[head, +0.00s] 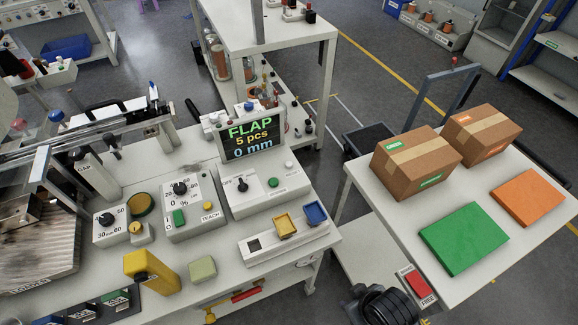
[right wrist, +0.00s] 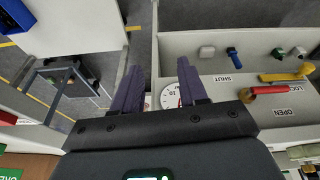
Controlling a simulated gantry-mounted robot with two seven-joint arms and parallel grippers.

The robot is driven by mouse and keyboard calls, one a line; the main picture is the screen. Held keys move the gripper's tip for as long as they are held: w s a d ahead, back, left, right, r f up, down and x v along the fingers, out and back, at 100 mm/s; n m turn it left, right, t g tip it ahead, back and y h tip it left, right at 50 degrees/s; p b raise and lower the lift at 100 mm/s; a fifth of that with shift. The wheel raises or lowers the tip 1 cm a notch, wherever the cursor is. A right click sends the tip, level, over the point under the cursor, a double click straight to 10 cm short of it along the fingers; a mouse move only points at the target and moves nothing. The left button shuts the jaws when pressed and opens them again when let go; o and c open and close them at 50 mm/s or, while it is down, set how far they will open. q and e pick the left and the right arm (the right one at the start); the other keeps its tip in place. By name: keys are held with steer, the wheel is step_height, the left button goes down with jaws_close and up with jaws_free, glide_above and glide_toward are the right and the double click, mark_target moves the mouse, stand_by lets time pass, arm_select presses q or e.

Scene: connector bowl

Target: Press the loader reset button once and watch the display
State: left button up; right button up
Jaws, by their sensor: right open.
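The display (head: 249,134) stands upright at the back of the bench and reads "FLAP", "5 pcs", "0 mm". In front of it is a control box (head: 262,201) with a dark knob (head: 242,184), a green button (head: 273,183) and a white button (head: 288,165). Their small labels are too small to read, so I cannot tell which one is the loader reset. My right gripper (right wrist: 160,68) is open and empty in the right wrist view, away from these buttons. My left gripper is not in view.
Left of the box is a dial panel (head: 191,207) with a TEACH button. A side table holds cartons (head: 416,162) and green (head: 464,238) and orange (head: 528,197) pads. The right wrist view shows red (right wrist: 268,90) and yellow (right wrist: 285,76) handles.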

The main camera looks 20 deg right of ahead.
steer(key=shift+w+r, duration=0.2)
steer(key=shift+w, duration=0.1)
